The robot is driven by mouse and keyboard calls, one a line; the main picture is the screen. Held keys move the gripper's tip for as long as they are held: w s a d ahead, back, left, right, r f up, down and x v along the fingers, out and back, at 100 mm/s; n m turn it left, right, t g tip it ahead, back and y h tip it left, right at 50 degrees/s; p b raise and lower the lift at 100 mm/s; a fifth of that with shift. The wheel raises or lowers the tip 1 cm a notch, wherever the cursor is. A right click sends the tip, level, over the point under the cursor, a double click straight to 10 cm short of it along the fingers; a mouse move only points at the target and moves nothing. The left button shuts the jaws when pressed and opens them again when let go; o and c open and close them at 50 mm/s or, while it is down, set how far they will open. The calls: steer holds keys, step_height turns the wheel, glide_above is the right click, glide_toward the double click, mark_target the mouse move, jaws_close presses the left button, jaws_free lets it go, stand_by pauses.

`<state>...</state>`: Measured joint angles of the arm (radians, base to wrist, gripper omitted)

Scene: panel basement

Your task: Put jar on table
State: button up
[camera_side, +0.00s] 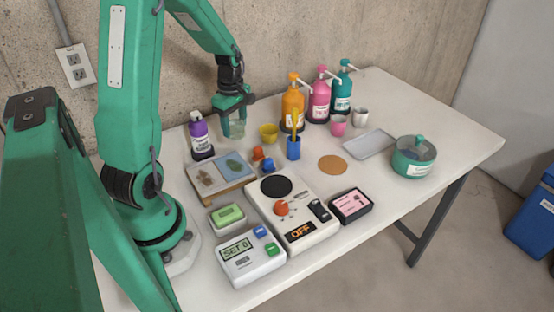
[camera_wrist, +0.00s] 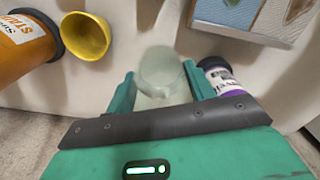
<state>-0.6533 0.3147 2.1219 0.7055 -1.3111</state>
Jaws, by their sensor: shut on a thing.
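A clear, pale glass jar (camera_side: 236,128) is between the fingers of my gripper (camera_side: 233,110), at the back of the white table (camera_side: 375,190). In the wrist view the jar (camera_wrist: 161,72) shows between the two green fingertips of my gripper (camera_wrist: 160,84), which is shut on it. The jar looks upright in the side view. Whether its base touches the table or hangs just above it is hard to tell.
A purple-labelled bottle (camera_side: 201,135) stands close left of the jar, and a yellow cup (camera_side: 269,133) right of it. Pump bottles (camera_side: 292,103) stand at back right. Bare table lies around the cork disc (camera_side: 332,165).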

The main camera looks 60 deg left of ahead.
mark_target(236, 134)
steer(key=shift+f, duration=2)
steer(key=shift+f, duration=0.1)
steer(key=o, duration=1.1)
step_height(236, 134, up, 12)
steer(key=shift+r, duration=0.15)
steer(key=shift+d, duration=0.1)
